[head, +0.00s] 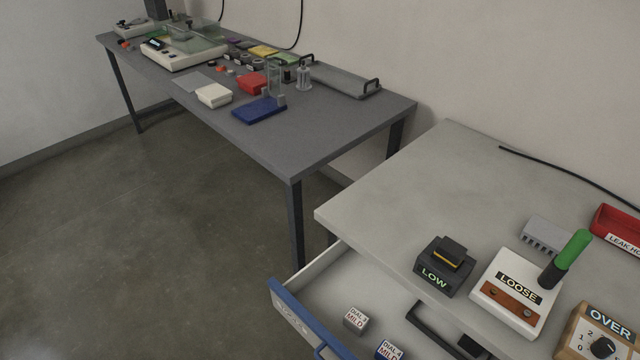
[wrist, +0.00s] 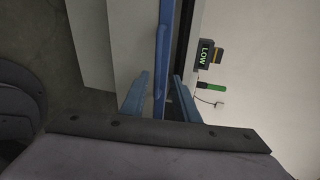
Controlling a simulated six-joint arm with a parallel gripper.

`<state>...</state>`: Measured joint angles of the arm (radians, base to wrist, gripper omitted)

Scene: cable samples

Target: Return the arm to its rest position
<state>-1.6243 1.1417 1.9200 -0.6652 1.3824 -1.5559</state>
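My gripper (wrist: 161,80) shows in the wrist view as two blue fingers spread apart, with nothing clearly held between them. A long blue strip (wrist: 163,40), which looks like the edge of the drawer front, runs up the picture between and beyond the fingers. I cannot tell whether they touch it. In the head view the drawer stands open, with its blue front (head: 297,312) at the bottom. My gripper does not clearly show in that view.
The pale worktop (head: 390,210) carries a black LOW box (head: 444,266), a white LOOSE box (head: 516,290), a green-handled tool (head: 572,250), a red bin (head: 618,232) and an OVER dial box (head: 600,335). Small MILD blocks (head: 356,320) lie in the drawer. A cluttered grey bench (head: 330,125) stands behind.

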